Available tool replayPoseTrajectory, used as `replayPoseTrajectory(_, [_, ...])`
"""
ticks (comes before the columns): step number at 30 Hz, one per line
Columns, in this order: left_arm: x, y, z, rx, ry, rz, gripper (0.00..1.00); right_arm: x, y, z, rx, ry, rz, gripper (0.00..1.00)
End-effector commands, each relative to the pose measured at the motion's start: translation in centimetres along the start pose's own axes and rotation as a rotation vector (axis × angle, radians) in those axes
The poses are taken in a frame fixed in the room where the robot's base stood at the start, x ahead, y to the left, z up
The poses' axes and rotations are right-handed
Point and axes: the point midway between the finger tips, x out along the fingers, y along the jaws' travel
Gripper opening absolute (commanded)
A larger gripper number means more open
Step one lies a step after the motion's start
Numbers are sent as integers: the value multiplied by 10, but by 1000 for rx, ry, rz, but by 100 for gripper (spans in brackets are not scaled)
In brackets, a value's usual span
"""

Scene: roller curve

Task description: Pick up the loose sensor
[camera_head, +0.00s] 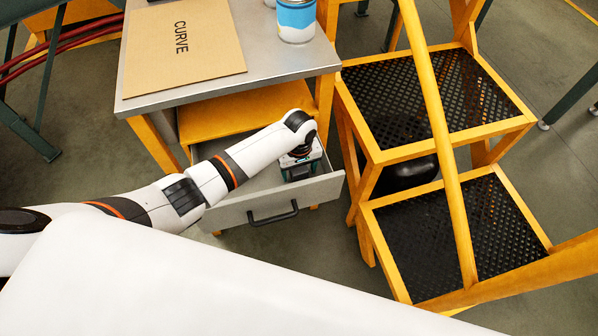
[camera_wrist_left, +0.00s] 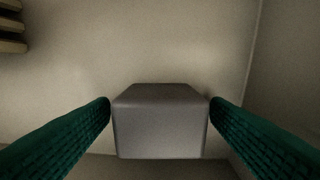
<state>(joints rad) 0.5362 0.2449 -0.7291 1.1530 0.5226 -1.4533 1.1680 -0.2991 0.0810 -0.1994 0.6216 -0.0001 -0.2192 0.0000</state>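A plain grey block (camera_wrist_left: 160,128), which looks like the loose sensor, shows in the left wrist view on the pale drawer floor. My left gripper (camera_head: 298,172) reaches down into the open drawer (camera_head: 240,203) under the table. In the left wrist view, its two green fingers (camera_wrist_left: 160,100) stand on either side of the block, their tips very close to its sides. I cannot tell whether they touch it. The block is hidden by my arm in the head view. My right gripper is not in view.
A grey table (camera_head: 285,62) with a brown CURVE board (camera_head: 190,60) and a blue-white can (camera_head: 296,18) stands above the drawer. A yellow step ladder (camera_head: 375,155) stands close on the right. Drawer walls surround the gripper, and brownish stacked shapes (camera_wrist_left: 12,30) lie at the upper left in the wrist view.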

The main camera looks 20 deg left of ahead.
Motion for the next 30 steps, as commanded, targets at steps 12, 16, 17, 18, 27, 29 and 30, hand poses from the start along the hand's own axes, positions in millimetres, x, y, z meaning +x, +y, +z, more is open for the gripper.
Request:
replayPoseTrajectory(12, [0, 0, 0, 0, 0, 0, 22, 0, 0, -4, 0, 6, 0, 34])
replayPoseTrajectory(16, [-2, 0, 0, 0, -1, -1, 22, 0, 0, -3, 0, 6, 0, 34])
replayPoseTrajectory(17, [-4, 0, 0, 0, -1, -1, 22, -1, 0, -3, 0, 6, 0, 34])
replayPoseTrajectory(18, [-7, 0, 0, 0, -1, -1, 22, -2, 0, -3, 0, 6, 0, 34])
replayPoseTrajectory(27, [-64, -1, 1, 1, -2, -4, 22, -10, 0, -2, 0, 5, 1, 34])
replayPoseTrajectory(29, [-75, -1, 1, 1, -2, -3, 22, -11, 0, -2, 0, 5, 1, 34])
replayPoseTrajectory(30, [-81, -1, 1, 0, -2, -3, 22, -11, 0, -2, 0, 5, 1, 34])
